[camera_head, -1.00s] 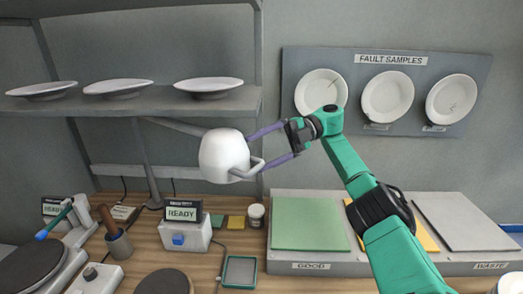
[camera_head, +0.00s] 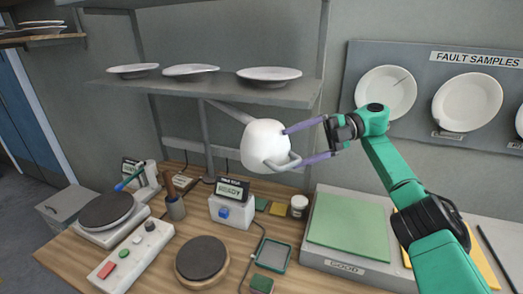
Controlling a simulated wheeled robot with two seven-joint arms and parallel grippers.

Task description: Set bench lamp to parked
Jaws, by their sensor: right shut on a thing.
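The bench lamp has a white rounded head (camera_head: 264,144) with a grey handle loop (camera_head: 284,164) at its lower right. Its grey arm (camera_head: 228,110) runs from the head up left to an upright post (camera_head: 207,140) behind the bench. My right gripper (camera_head: 304,141) reaches in from the right, its two purple fingers on the lamp's handle side. It is shut on the lamp's handle; the exact contact is small in the picture. The lamp head hangs above the bench, in front of the shelf's underside. My left gripper is not in view.
A shelf (camera_head: 210,88) with white plates is just above the lamp. Below stand a tester box (camera_head: 232,211) reading READY, a round dark pad (camera_head: 201,258), a button panel (camera_head: 131,256) and a tool cup (camera_head: 175,207). A green GOOD pad (camera_head: 348,225) lies right.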

